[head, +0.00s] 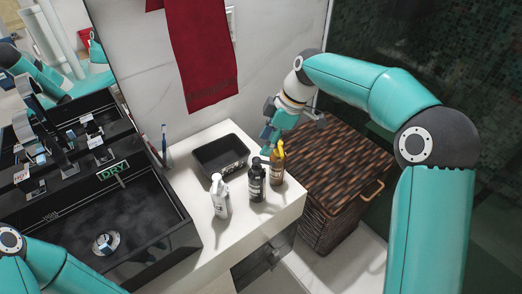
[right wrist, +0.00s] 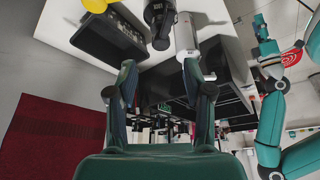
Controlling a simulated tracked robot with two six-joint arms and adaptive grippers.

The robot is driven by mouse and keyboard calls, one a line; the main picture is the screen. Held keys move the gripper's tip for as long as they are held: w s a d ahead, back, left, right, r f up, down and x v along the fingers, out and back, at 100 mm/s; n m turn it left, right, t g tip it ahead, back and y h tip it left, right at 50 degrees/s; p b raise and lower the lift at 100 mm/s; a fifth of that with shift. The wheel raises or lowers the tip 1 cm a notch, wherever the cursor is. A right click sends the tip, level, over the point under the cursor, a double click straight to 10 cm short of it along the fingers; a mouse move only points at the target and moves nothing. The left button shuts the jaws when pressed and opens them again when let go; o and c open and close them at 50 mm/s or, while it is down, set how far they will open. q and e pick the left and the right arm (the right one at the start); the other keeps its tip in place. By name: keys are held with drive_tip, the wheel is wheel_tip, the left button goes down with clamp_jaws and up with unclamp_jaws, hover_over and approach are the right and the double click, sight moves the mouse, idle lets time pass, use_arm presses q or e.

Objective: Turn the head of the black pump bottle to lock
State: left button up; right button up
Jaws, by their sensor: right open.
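The black pump bottle (head: 257,184) stands upright on the white counter, between a white bottle (head: 221,198) and an amber bottle (head: 277,172) with a yellow pump head. My right gripper (head: 268,140) hangs above and just behind the black and amber bottles, pointing down, open and with nothing between its fingers. In the right wrist view, the black bottle's dark head (right wrist: 158,12) lies beyond the open fingers (right wrist: 160,78), apart from them, partly cut by the top edge. Part of my left arm enters the head view at the lower left; its gripper is out of view.
A black tray (head: 221,155) sits behind the bottles on the counter. A black sink (head: 135,225) is at the left, and a woven hamper (head: 335,165) stands right of the counter. A red towel (head: 203,60) hangs on the wall behind. The counter's front strip is clear.

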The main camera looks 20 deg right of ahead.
drive_tip(key=v, duration=0.5)
drive_tip(key=shift+d+r, duration=0.15)
drive_tip(key=shift+r, duration=0.15)
